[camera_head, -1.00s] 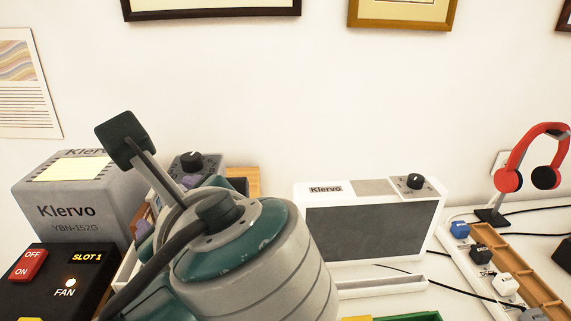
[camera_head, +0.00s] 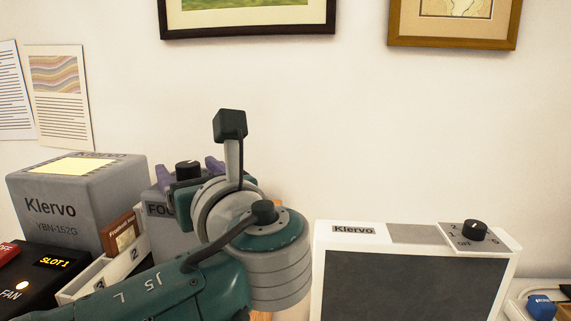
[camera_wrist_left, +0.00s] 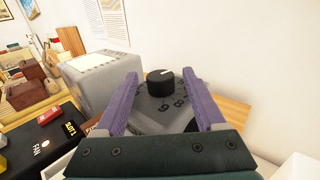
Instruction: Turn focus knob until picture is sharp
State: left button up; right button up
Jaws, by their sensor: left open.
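In the left wrist view the knob (camera_wrist_left: 160,82) has a pale pointer line, with a numbered dial on the box top (camera_wrist_left: 170,115). My left gripper (camera_wrist_left: 160,74) is open, its two purple fingers on either side of the knob, with gaps between. It also shows in the head view (camera_head: 189,170), partly behind my wrist. My right gripper is out of view. I cannot tell which picture the knob focuses.
A grey Klervo box (camera_head: 70,205) stands left, beside a black panel (camera_head: 25,290) with a lit FAN lamp. A white Klervo unit (camera_head: 410,285) with a dark front and its own knob (camera_head: 475,230) stands right. Framed prints (camera_head: 247,15) hang above on the bare wall.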

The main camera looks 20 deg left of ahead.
pick_arm(q)
jog(key=shift+w+a, duration=0.4)
jog(key=shift+a, duration=0.15)
grip_shut()
